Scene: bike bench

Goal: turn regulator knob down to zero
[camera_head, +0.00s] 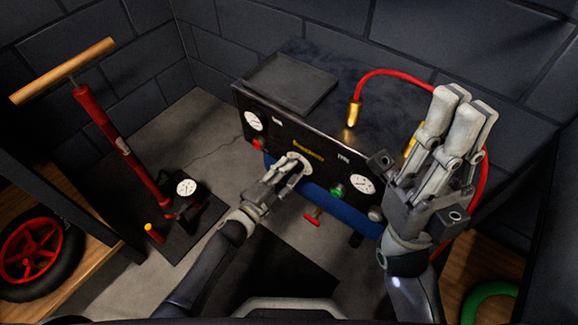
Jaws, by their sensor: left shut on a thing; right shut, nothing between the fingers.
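The compressor unit has a dark front panel (325,158) with a pale round regulator knob (302,158) near its middle. My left gripper (291,166) is at the knob, shut on it, and its fingers hide part of the knob. A white gauge (253,121) sits at the panel's left end and another gauge (362,184) at its right end; their needles are too small to read. My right gripper (466,95) is raised, fingers up, shut and empty, in front of the unit's right end.
A red hose (395,72) with a brass fitting (353,113) arches over the unit's top and passes behind my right gripper. A dark tray (289,82) lies on top. A green button (337,191) and red knob (258,143) flank the regulator knob. A red floor pump (122,145) stands left.

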